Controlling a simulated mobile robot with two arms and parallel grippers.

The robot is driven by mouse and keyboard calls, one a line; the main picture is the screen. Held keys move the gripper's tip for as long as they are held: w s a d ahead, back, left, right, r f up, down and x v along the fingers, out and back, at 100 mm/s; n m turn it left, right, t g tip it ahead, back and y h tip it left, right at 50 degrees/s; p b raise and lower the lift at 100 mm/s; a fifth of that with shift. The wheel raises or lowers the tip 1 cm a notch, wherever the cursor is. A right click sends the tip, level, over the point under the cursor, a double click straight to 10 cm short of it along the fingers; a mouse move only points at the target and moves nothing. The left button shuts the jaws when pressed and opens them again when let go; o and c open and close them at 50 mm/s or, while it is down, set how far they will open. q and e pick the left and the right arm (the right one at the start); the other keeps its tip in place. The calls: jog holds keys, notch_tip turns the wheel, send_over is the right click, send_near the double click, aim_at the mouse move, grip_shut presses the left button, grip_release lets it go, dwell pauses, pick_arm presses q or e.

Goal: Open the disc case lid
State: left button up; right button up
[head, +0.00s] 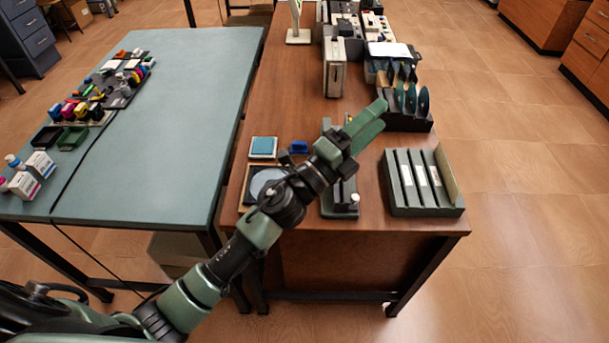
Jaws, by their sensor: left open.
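My left gripper (380,113) reaches in over the brown wooden table (300,90), its green fingers pointing up and right. It is open, with nothing seen between its fingers. Just beyond its tips, a dark holder (408,122) carries several upright teal discs (423,102). I cannot tell for certain which thing is the disc case, or see a lid clearly. A flat square piece with a round pale plate (264,184) lies near the table's front left, partly hidden by my left arm. My right gripper is not in view.
Boxy equipment (335,65) fills the back. A grey-green table (180,110) with ink bottles stands left.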

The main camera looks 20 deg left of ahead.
pick_arm(q)
jog(key=s+d+f+m+g+h, duration=0.1)
jog(key=d+f+m+g+h, duration=0.1)
jog(key=d+m+g, duration=0.45)
jog(key=s+d+f+m+g+h, duration=0.2)
jog(key=d+f+m+g, duration=0.15)
jog(key=m+g, duration=0.55)
notch_tip(320, 180, down, 7)
jog(key=w+a+m+g+y, duration=0.1)
jog(key=a+m+y, duration=0.2)
jog(key=m+y, duration=0.3)
jog(key=w+a+f+m+g+y, duration=0.15)
jog(key=a+y, duration=0.35)
jog(key=a, duration=0.6)
jog(key=w+a+f+m+y, duration=0.15)
jog(key=a+y, duration=0.35)
jog(key=a, duration=0.5)
jog(key=f, duration=0.2)
jog(key=f+p, duration=0.1)
jog(key=f, duration=0.3)
jog(key=shift+w+p, duration=0.35)
jog(key=shift+f, duration=0.7)
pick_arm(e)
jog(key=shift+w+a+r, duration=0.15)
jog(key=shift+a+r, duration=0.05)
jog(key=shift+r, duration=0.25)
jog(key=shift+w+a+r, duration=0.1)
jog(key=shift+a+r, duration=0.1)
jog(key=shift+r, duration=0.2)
